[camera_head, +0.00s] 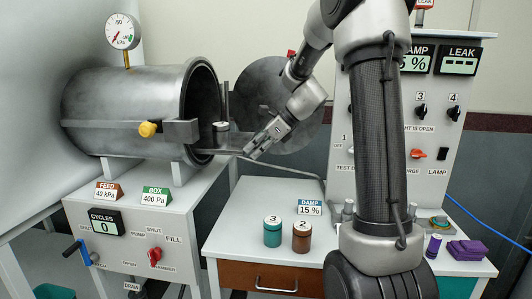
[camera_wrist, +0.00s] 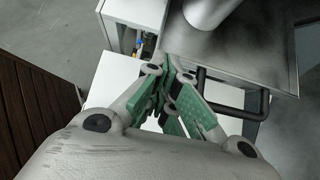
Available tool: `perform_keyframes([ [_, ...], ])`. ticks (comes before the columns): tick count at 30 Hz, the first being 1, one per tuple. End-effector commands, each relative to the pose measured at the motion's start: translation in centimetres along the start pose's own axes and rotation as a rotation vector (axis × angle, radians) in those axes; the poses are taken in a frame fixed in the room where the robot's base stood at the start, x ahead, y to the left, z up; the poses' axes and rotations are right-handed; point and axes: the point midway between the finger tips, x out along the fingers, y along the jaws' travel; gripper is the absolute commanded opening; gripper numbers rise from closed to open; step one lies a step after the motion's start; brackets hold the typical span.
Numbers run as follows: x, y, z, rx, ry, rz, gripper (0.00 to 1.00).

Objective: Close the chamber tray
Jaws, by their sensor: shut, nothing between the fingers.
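The chamber (camera_head: 130,95) is a grey horizontal cylinder, open at its right end. Its round door (camera_head: 275,85) stands swung open behind my arm. The grey chamber tray (camera_head: 236,139) sticks out of the opening, with a grey lidded jar (camera_head: 221,133) standing on it. In the wrist view the tray (camera_wrist: 262,52) fills the upper right, with a black bar handle (camera_wrist: 263,106) at its near edge. My gripper (camera_head: 250,152) is shut and empty, close to the tray's outer end. Its green-padded fingers (camera_wrist: 167,68) lie left of the handle; whether they touch the tray is unclear.
A teal jar (camera_head: 272,233) and a brown jar (camera_head: 302,237) stand on the white bench (camera_head: 235,222) below my gripper. A yellow knob (camera_head: 148,129) sits on the chamber's side bar. A control panel (camera_head: 467,100) stands right of my arm.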

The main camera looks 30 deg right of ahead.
Motion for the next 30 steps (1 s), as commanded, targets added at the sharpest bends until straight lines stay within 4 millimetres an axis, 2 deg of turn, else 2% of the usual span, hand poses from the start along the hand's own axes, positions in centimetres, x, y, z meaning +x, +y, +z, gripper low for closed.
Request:
perform_keyframes([
  [6,4.5,0.1,4.3,-0.003,0.0,0.005,0.0],
  [15,9.4,0.0,9.3,-0.002,0.0,0.002,0.0],
  [22,11.6,-0.1,11.6,-0.001,0.0,0.0,0.0],
  [30,12.6,-0.1,12.5,0.0,0.001,0.001,0.0],
])
